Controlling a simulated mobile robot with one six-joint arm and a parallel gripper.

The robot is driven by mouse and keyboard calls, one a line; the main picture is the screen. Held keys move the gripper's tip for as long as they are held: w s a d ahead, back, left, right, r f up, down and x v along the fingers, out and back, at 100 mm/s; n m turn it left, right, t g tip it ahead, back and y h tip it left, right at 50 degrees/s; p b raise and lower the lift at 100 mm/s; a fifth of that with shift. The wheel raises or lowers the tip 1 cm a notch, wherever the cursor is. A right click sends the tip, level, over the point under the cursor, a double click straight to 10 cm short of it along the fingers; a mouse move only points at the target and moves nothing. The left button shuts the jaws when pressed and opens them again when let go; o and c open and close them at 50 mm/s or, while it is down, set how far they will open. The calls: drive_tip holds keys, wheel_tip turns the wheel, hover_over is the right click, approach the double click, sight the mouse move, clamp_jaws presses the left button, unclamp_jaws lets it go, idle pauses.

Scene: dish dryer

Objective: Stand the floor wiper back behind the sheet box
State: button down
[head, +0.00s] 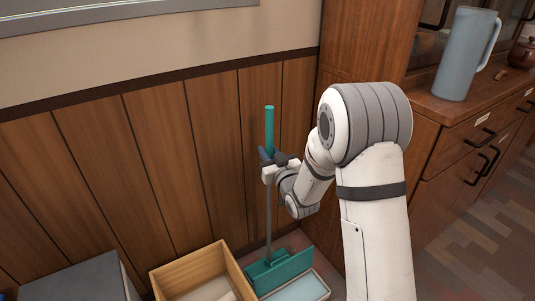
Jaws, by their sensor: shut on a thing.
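The floor wiper (268,215) stands nearly upright in the head view, with a teal grip on top, a thin grey pole and a teal flat head (280,270) at the bottom. My gripper (267,160) is shut on the pole just below the teal grip. A low pale box with a light blue inside (302,289), probably the sheet box, is at the bottom edge, partly cut off. The wiper head is just behind it, close to its far rim. I cannot tell whether the head touches the floor or the box.
An open wooden box (190,268) is left of the wiper head, and a grey box (75,280) is further left. The wood-panelled wall (160,160) is behind. A wooden cabinet (450,135) with a blue-grey pitcher (466,55) stands at right. My arm hides part of the cabinet.

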drive_tip(key=c, duration=1.2)
unclamp_jaws()
drive_tip(key=shift+c, duration=0.2)
